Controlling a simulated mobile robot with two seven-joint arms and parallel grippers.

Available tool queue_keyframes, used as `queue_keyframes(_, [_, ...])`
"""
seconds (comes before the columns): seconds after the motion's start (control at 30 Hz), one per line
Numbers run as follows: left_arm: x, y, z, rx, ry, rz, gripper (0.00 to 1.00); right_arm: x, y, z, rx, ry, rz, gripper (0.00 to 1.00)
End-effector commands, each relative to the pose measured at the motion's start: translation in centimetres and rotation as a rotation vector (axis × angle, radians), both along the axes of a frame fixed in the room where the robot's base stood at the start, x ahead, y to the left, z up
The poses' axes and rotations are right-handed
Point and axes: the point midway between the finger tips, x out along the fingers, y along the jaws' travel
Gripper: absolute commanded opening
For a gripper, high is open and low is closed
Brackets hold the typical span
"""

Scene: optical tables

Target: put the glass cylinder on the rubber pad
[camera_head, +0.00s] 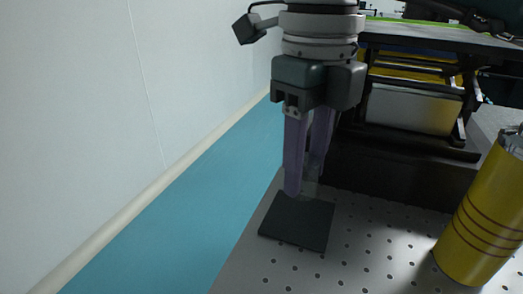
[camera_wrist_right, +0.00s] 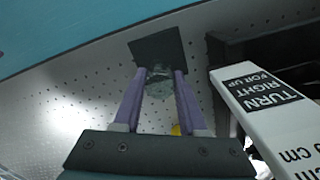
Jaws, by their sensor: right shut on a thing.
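The rubber pad is a dark square (camera_head: 298,222) lying flat on the perforated optical table; it also shows in the right wrist view (camera_wrist_right: 158,46). My right gripper (camera_head: 304,188) points down at the pad's far edge, its purple fingers shut on the clear glass cylinder (camera_wrist_right: 159,82). The glass is faint and mostly hidden by the fingers in the head view. In the wrist view it sits between the fingertips and overlaps the pad's edge. I cannot tell whether it touches the pad. My left gripper is not in view.
A yellow cylinder with dark rings (camera_head: 481,222) stands on the table (camera_head: 370,255) at the right. A dark shelf-like structure (camera_head: 410,175) is behind. A white labelled block (camera_wrist_right: 265,115) is near the gripper in the wrist view. The table between pad and yellow cylinder is clear.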

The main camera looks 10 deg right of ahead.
Motion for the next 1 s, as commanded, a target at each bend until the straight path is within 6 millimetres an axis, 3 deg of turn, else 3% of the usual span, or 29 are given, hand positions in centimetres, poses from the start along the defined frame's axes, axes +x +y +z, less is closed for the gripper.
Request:
queue_keyframes(0.23, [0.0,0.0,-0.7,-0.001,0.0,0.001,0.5,-0.1,0.0,-3.7,-0.001,0.003,0.0,0.0])
queue_keyframes(0.63, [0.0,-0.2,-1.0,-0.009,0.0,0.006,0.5,0.0,0.0,-4.4,-0.001,0.001,0.001,0.0])
queue_keyframes(0.67, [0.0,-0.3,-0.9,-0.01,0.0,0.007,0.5,0.0,0.0,-4.3,-0.001,0.001,0.001,0.44])
queue_keyframes(0.9, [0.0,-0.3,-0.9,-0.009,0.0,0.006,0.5,-0.1,0.0,-4.2,-0.001,0.002,0.001,0.71])
queue_keyframes(1.0, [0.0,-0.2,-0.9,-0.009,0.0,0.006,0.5,-0.1,0.0,-4.2,-0.001,0.002,0.001,0.71])
